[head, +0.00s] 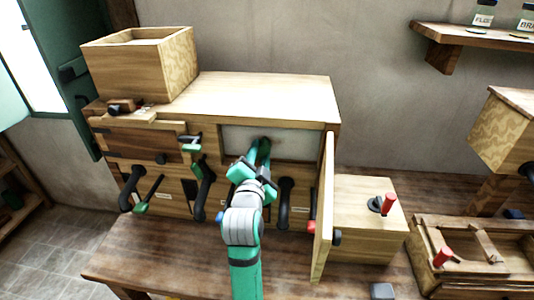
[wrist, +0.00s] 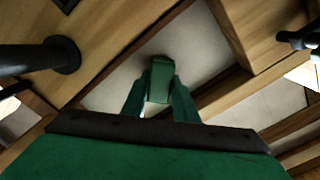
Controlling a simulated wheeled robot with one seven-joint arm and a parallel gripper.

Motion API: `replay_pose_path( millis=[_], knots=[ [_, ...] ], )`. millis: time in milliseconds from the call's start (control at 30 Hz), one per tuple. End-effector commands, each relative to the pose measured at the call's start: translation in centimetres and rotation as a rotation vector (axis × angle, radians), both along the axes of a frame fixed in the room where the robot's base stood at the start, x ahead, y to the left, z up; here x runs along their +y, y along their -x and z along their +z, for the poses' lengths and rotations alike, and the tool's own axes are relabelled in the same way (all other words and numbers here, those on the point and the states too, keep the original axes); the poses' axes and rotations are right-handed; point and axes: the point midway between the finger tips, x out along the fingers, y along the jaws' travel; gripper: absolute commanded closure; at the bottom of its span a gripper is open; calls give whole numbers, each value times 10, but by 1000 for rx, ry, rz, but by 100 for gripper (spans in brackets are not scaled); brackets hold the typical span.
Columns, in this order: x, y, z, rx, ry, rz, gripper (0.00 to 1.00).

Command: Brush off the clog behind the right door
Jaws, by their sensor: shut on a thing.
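The wooden mill cabinet (head: 265,95) stands on the bench. Its right door (head: 325,210) is swung open toward me, edge-on, and a pale-backed opening (head: 295,142) shows to its left. My gripper (head: 262,158) reaches to that opening from the front. In the wrist view my gripper's two green fingers (wrist: 160,98) are closed on a green block-like piece (wrist: 160,72), which looks like the handle of the brush. Bristles are not visible. I cannot make out a clog; my arm and gripper cover part of the opening.
A wooden hopper (head: 140,62) sits on the cabinet top. Black handles (head: 285,203) line the front, close to my arm. Right of the open door are a wooden box (head: 365,225) with a red-handled crank (head: 383,205) and a wooden tray (head: 480,285). The bench's front left is clear.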

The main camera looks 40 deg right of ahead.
Motion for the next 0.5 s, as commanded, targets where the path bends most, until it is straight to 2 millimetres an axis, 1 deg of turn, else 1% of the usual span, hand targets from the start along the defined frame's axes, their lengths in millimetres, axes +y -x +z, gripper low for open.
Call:
replay_pose_path(
  millis=[33, 267, 500],
  knots=[
    [4, -5, -1, 1, -1, 6, 92],
    [8, -11, -1, 1, -2, 5, 91],
    [19, -23, -1, 1, -1, 7, 92]
  ],
)
